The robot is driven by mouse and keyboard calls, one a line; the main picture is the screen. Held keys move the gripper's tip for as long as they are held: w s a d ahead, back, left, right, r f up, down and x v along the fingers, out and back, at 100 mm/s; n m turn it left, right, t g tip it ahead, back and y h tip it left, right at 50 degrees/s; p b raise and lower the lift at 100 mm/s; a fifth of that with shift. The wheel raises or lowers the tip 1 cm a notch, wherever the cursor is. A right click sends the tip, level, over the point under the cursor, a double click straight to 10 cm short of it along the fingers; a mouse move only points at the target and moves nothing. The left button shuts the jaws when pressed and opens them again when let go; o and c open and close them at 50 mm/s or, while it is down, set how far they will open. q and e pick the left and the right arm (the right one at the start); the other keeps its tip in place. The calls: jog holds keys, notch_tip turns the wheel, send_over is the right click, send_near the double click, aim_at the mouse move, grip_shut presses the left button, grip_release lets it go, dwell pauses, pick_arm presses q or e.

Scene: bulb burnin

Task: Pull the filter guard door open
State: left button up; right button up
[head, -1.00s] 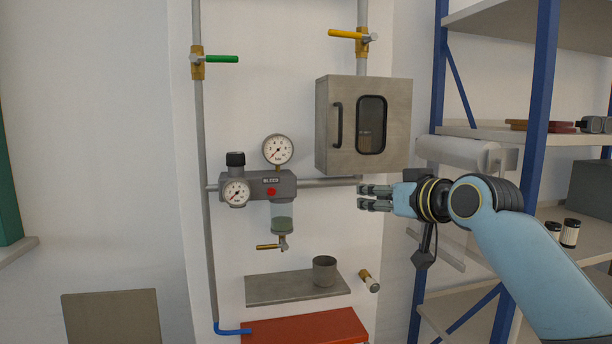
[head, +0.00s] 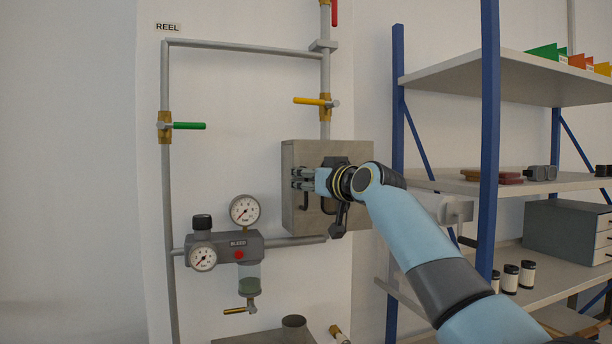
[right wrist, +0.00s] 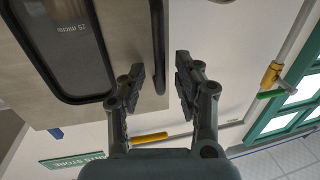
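The filter guard is a grey metal box (head: 291,220) on the wall pipe, and its door looks shut. Its dark door handle (head: 304,203) is partly hidden behind my right gripper (head: 299,180) in the head view. In the right wrist view the door face (right wrist: 122,30) fills the upper left, with a dark window (right wrist: 65,45) in it. The black handle bar (right wrist: 158,45) shows between the spread fingers of my right gripper (right wrist: 160,78). The fingers look apart from the bar; I cannot tell the depth. My left gripper is not in view.
A yellow valve lever (head: 310,101) sits on the pipe above the box and a green one (head: 189,125) to the left. The regulator with gauges (head: 238,242) is at lower left. A blue-posted shelf rack (head: 489,130) stands close on the right.

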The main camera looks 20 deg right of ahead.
jog(key=shift+w+a, duration=0.1)
jog(key=shift+w, duration=0.1)
jog(key=shift+c, duration=0.2)
grip_shut()
